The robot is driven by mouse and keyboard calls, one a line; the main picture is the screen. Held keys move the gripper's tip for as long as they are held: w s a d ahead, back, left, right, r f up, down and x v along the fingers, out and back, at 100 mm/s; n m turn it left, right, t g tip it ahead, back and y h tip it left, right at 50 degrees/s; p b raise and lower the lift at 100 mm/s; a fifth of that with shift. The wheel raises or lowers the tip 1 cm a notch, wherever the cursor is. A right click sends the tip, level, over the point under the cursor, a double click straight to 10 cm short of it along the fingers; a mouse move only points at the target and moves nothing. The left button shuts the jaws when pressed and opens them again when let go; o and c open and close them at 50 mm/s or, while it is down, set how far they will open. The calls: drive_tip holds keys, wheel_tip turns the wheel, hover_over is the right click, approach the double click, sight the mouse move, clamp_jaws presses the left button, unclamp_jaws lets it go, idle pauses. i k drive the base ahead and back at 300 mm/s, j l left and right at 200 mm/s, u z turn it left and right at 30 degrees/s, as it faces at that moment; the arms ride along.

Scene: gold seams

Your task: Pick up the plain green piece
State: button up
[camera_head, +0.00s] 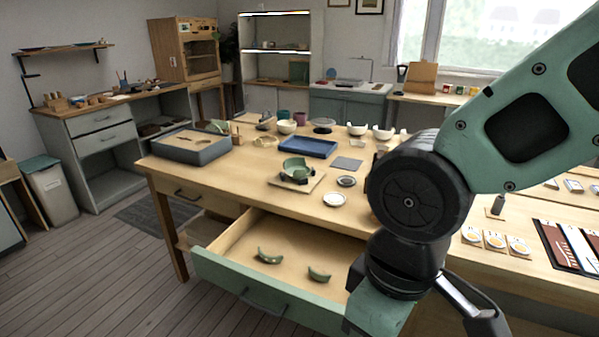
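Two small curved green pieces lie apart in the open drawer (232,268): the left piece (269,258) and the right piece (319,274). Both look green with small light spots. I cannot tell at this size which one is plain. A broken-looking green bowl (297,167) sits in a dark holder on a board on the table above. My arm comes down from the upper right, and its lower links hang over the right side of the drawer.
The table (255,183) has a grey tray box (190,148), a blue tray (304,147), a white dish (334,199), a dark round dish (346,181) and several bowls at the back. The drawer's green front stands out from the table. Floor is clear at lower left.

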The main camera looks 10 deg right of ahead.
sight(323, 278)
drive_tip(key=i+u, duration=0.1)
drive_tip(key=u, duration=0.25)
drive_tip(key=i+u, duration=0.15)
drive_tip(key=u, duration=0.15)
drive_tip(key=i+u, duration=0.15)
drive_tip(key=u, duration=0.2)
